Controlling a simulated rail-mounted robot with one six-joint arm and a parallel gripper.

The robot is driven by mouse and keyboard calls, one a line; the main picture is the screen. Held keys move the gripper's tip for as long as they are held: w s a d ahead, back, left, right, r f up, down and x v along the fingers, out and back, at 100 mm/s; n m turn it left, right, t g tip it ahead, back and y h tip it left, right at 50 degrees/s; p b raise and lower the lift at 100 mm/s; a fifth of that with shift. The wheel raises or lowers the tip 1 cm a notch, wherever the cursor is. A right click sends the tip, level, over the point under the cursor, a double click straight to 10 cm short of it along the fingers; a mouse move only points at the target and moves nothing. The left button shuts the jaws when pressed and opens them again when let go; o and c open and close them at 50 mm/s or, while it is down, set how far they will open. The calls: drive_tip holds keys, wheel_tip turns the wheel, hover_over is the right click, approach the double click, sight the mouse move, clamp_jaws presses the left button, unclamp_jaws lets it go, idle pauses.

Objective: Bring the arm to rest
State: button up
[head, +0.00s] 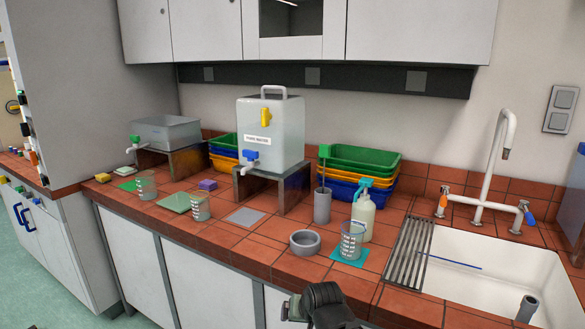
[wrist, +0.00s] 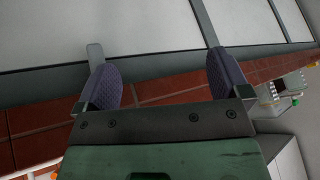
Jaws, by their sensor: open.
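My gripper (wrist: 163,78) shows in the wrist view with its two purple-grey padded fingers wide apart and nothing between them. Beyond the fingers are the red tiled bench edge (wrist: 170,88) and pale panels, seen tilted. In the head view a dark part of my arm (head: 322,305) shows at the bottom middle, in front of the bench. The fingers cannot be made out there. No object touches the gripper in the wrist view.
Near the front of the bench (head: 245,258) stand a grey bowl (head: 306,243), a beaker (head: 351,241) on a teal mat and a spray bottle (head: 362,217). A water tank (head: 271,135) stands behind on a stand. A sink (head: 480,275) is at the right.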

drive_tip(key=s+d+f+g+h+b, duration=0.1)
drive_tip(key=s+d+f+g+b, duration=0.15)
drive_tip(key=s+d+f, duration=0.35)
drive_tip(key=s+d+f+g+h+b, duration=0.1)
drive_tip(key=s+d+f+g, duration=0.15)
drive_tip(key=s+d, duration=0.35)
wheel_tip(320, 180, up, 16)
drive_tip(key=d+g+p, duration=0.1)
drive_tip(key=d+p, duration=0.1)
drive_tip(key=p, duration=1.3)
drive_tip(key=shift+w+d, duration=0.1)
